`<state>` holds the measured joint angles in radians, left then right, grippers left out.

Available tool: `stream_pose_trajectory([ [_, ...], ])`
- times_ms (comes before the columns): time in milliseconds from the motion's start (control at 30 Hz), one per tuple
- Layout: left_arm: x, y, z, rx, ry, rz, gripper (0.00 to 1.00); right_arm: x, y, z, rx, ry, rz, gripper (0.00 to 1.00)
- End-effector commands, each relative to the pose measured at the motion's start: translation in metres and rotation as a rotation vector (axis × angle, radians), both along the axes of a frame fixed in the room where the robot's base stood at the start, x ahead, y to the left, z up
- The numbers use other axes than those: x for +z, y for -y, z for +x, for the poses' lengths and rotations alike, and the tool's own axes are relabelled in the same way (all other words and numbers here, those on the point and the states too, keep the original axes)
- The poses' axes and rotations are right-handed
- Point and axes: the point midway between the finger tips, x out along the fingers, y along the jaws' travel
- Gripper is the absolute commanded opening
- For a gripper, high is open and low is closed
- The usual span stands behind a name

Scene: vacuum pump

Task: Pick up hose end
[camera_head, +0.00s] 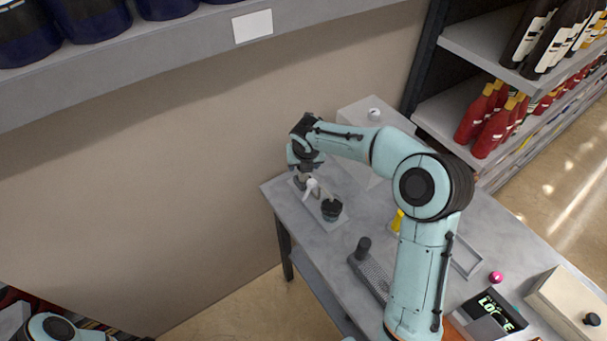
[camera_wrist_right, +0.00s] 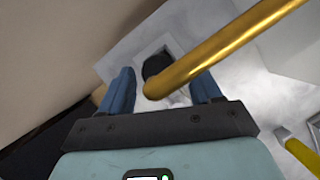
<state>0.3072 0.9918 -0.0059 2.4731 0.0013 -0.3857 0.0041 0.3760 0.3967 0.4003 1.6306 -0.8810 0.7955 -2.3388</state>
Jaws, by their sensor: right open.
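A gold, rod-like tube (camera_wrist_right: 225,50) slants across the right wrist view, its rounded end lying between my right gripper's fingers. I cannot tell whether this is the hose end. My right gripper (camera_wrist_right: 164,88) is open, with one blue finger on each side of the tube's end and no clear grip on it. A dark round piece (camera_wrist_right: 156,64) shows behind the tube. In the head view my right gripper (camera_head: 306,178) is over the table's far left corner, by a small white-and-grey fitting (camera_head: 312,189) and a black cup-like part (camera_head: 331,209). My left gripper is out of view.
The grey table (camera_head: 345,240) carries a pale box (camera_head: 360,112), a yellow item (camera_head: 398,220), a dark perforated tray (camera_head: 369,275), a pink ball (camera_head: 496,277) and a box with a screen (camera_head: 492,318). A wall lies close to the left. Bottle shelves (camera_head: 480,50) stand at right.

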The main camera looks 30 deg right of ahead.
Motion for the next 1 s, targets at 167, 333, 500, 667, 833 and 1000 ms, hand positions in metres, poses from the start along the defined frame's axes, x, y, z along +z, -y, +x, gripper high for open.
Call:
stream_pose_trajectory([
  [167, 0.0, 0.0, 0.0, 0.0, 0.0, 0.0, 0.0, -0.001, 0.0, 0.001, -0.001, 0.002, 0.0, 0.63],
  [333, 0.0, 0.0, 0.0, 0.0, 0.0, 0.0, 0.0, -0.001, 0.0, 0.001, -0.001, 0.002, 0.0, 0.24],
  [500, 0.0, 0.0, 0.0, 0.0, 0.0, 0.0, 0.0, -0.001, 0.0, 0.001, -0.001, 0.002, 0.0, 0.0],
  [667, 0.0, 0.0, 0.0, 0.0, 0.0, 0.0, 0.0, 0.0, 0.0, 0.001, -0.001, 0.002, 0.0, 0.0],
  [833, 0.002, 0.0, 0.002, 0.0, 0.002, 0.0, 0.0, 0.007, 0.0, 0.002, -0.001, 0.004, 0.0, 0.0],
  [1000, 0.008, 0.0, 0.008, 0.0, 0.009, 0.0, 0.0, 0.028, 0.0, 0.003, -0.001, 0.006, -0.001, 0.0],
])
